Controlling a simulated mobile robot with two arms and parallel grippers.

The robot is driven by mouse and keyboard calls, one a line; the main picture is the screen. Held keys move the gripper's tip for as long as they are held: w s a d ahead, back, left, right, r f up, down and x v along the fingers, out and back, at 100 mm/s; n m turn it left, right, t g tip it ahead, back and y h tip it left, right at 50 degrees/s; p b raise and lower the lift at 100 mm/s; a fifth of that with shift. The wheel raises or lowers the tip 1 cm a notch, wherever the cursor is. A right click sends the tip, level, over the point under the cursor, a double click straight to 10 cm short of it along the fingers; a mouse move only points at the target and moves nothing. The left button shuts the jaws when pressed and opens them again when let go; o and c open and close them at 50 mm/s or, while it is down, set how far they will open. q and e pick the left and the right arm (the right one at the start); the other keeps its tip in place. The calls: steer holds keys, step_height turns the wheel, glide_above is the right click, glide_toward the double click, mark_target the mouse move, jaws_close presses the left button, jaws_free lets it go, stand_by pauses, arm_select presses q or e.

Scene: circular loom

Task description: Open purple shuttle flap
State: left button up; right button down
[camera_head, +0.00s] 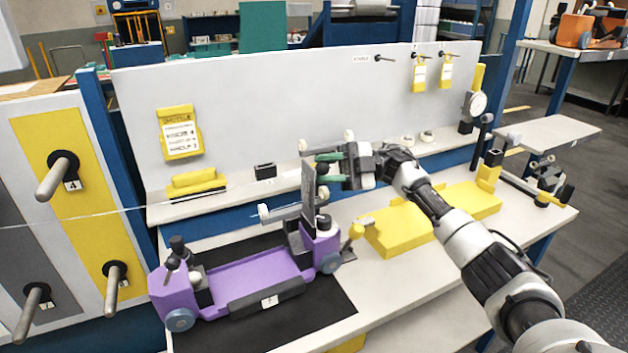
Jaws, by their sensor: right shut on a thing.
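The purple shuttle (254,274) lies on the black mat on the bench, with grey wheels at its ends and a dark strip with a white label along its front. A dark flap (307,193) stands upright at its right end. My right gripper (328,167) reaches in from the right, above that end. Its green-tipped fingers are shut on the upper part of the flap, and they hide part of it. My left gripper is not in view.
Yellow blocks (404,232) lie right of the shuttle, with a yellow-knobbed part (357,230) between. A thin white thread (100,212) runs in from the left. Pegs (57,175) stick out from the left panel. A grey back panel (290,90) stands behind the bench.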

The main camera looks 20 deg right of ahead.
steer(key=shift+w+d+f+y+b, duration=0.1)
steer(key=shift+d+f+y+b, duration=0.2)
steer(key=shift+d+y+b, duration=0.3)
steer(key=shift+d+f+y+b, duration=0.25)
steer(key=shift+d+y+b, duration=0.25)
steer(key=shift+y, duration=0.1)
steer(key=c, duration=0.8)
jaws_free()
steer(key=shift+b+v, duration=1.95)
steer(key=shift+v, duration=3.5)
steer(key=shift+f, duration=0.1)
